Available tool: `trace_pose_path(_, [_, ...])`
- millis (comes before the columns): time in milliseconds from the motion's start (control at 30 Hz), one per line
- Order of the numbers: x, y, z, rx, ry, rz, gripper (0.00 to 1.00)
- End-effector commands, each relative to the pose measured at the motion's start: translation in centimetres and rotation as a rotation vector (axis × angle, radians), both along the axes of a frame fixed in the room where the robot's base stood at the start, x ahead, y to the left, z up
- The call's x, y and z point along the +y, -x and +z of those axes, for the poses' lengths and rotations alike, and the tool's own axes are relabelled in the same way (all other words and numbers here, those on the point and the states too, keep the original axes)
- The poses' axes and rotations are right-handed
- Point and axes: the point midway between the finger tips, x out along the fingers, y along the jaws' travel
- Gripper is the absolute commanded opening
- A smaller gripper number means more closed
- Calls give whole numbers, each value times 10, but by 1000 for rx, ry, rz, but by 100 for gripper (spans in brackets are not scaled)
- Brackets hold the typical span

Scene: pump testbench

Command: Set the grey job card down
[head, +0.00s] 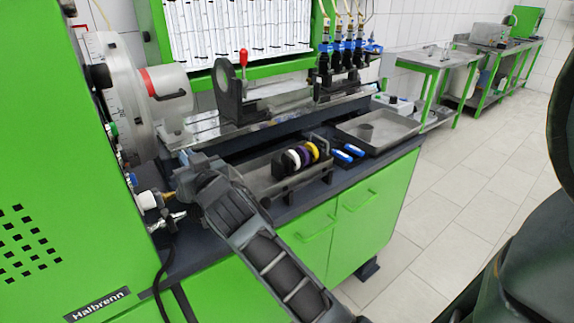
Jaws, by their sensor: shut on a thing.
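My gripper (190,168) is at the left end of the bench, in front of the green machine housing. My arm reaches up to it from the bottom of the picture. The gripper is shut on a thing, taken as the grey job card. The card's outline cannot be told apart from the grey gripper and the metal behind it. The dark worktop (205,252) lies below and around the gripper.
A shallow metal tray (398,142) is farther right. Brass and white fittings (148,200) stick out close by on the left. A red-knobbed lever (243,58) stands behind.

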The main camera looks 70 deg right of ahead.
Motion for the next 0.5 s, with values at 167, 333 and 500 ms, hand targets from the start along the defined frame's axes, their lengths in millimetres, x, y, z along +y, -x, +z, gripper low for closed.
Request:
trace_pose_path(167, [0, 0, -4, 1, -1, 0, 0])
trace_pose_path(333, [0, 0, -34, 4, -1, 0, 0])
trace_pose_path(500, [0, 0, -58, 2, 0, 0, 0])
